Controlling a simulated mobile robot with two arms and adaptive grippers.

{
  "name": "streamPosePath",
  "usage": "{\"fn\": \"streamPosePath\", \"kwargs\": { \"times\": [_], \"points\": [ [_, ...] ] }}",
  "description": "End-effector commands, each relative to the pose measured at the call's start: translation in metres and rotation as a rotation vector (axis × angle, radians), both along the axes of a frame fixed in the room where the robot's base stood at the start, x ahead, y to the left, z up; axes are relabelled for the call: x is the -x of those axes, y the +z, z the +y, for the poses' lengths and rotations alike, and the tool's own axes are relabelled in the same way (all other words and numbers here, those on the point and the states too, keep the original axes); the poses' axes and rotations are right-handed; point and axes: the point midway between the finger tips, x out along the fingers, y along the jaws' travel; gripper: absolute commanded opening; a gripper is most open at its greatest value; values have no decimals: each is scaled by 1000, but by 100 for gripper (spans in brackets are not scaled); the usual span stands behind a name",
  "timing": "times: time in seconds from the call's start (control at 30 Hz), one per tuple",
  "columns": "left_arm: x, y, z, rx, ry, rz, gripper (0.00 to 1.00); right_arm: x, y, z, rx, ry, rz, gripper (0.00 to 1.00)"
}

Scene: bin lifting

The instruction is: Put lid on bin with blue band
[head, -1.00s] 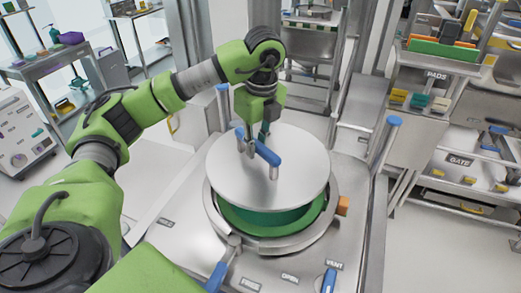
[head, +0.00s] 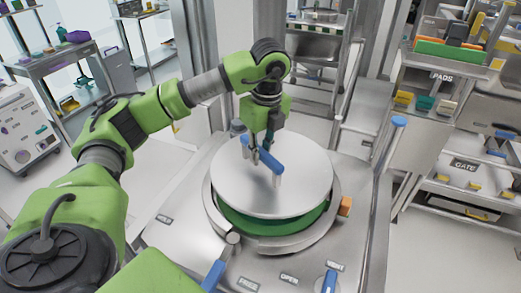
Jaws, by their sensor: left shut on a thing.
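The round silver lid (head: 255,195) has a blue handle (head: 268,159) on top. My left gripper (head: 258,150) is shut on that handle and holds the lid over the round bin opening. The bin's metal ring (head: 222,224) sits in the steel bench, and a green inner edge (head: 300,226) shows below the lid's near side. The lid covers most of the opening and looks a little above the ring at the front. I cannot tell if its far edge touches. No blue band on the bin shows. My right gripper is out of view.
Blue-tipped levers (head: 214,275) and (head: 329,281) a second blue lever stand at the bench front near labels. An orange block (head: 345,206) sits at the ring's right. A tall post with a blue top (head: 399,121) rises at right. Shelves labelled GATE (head: 464,165) stand further right.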

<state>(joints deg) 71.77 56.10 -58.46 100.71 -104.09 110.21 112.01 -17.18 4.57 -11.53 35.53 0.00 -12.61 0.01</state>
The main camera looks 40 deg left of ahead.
Motion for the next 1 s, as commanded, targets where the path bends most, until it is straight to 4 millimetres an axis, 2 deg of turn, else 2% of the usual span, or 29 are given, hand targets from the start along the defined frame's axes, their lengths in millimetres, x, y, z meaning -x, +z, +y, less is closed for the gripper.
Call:
{"fn": "streamPosePath", "kwargs": {
  "times": [1.0],
  "points": [
    [-1, -64, 0, 2, 0, -8, 0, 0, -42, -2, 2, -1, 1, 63]
  ]
}}
